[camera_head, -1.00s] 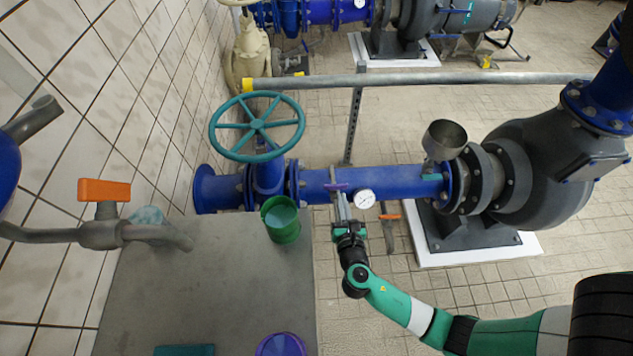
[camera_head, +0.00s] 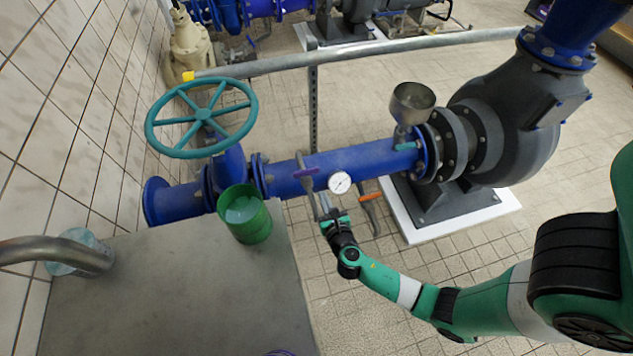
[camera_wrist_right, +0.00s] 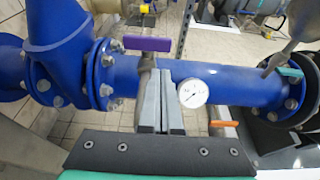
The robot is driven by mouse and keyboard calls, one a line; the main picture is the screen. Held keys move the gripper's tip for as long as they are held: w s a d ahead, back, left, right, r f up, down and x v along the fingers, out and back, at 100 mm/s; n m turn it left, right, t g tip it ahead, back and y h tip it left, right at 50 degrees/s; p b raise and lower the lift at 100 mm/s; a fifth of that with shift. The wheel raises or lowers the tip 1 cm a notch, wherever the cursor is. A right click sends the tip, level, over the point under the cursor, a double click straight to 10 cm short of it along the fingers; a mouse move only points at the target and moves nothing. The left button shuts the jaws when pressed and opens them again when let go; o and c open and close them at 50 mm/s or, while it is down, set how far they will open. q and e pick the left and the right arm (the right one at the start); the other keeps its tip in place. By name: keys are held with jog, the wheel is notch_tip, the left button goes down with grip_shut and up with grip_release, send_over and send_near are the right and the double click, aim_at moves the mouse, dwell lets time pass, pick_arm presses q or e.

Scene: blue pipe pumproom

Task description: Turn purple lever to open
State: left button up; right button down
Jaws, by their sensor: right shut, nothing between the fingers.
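The purple lever (camera_head: 306,172) is a small handle on a thin grey pipe that crosses the front of the blue pipe (camera_head: 360,160). In the right wrist view the purple lever (camera_wrist_right: 147,44) lies crosswise, just beyond my fingertips. My right gripper (camera_head: 325,206) is shut and empty, below the lever. In the right wrist view my right gripper (camera_wrist_right: 165,70) points up toward the lever, its two grey fingers together. I cannot tell whether a fingertip touches the valve body. My left gripper is not in view.
A round gauge (camera_head: 340,183) and an orange lever (camera_head: 370,197) sit close to the right of my gripper. A teal handwheel (camera_head: 203,116) is at the upper left. A green cup (camera_head: 245,214) stands on the grey table (camera_head: 180,290).

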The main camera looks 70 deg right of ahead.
aim_at(314, 173)
jog(key=x, duration=0.2)
jog(key=b+x, duration=0.1)
jog(key=x, duration=0.2)
jog(key=r+b+x, duration=0.1)
jog(key=x, duration=0.2)
jog(key=shift+w+d, duration=0.15)
jog(key=shift+d, duration=0.05)
